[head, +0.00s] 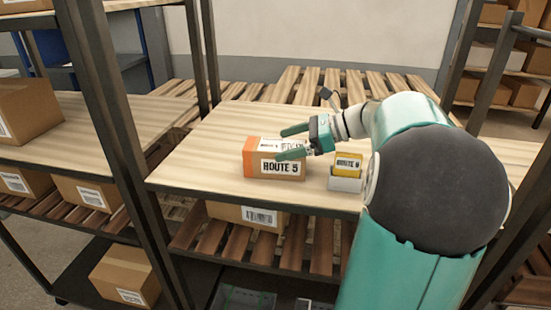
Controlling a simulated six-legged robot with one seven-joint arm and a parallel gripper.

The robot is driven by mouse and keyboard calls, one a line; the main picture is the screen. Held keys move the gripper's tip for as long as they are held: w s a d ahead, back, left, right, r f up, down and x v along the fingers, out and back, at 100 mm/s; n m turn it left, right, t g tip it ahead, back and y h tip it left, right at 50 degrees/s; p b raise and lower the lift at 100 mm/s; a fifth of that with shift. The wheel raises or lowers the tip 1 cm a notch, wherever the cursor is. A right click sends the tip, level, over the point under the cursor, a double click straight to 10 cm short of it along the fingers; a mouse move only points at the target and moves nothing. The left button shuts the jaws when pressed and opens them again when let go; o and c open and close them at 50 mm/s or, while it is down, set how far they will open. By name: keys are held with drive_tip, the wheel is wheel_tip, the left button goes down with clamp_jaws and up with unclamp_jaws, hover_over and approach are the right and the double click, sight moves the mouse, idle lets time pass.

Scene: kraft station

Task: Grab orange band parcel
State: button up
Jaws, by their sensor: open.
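The orange band parcel (255,171) is a small cardboard box with an orange band at its left end and a white "ROUTE 5" label on its front. It sits on the light wooden shelf top near the front edge. My gripper (287,143) is open, its two green fingers pointing left. In the picture the fingers overlap the parcel's top and upper right part. I cannot tell whether they touch it. Part of the parcel's top label is hidden behind the fingers.
A smaller yellow-banded box (347,164), labelled "ROUTE", stands just right of the parcel. A dark rack post (112,110) rises at the left.

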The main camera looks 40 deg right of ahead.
drive_tip(key=shift+w+a+f, duration=0.25)
drive_tip(key=shift+w+a, duration=0.15)
drive_tip(key=shift+w, duration=0.05)
drive_tip(key=c, duration=1.3)
drive_tip(key=shift+r, duration=0.1)
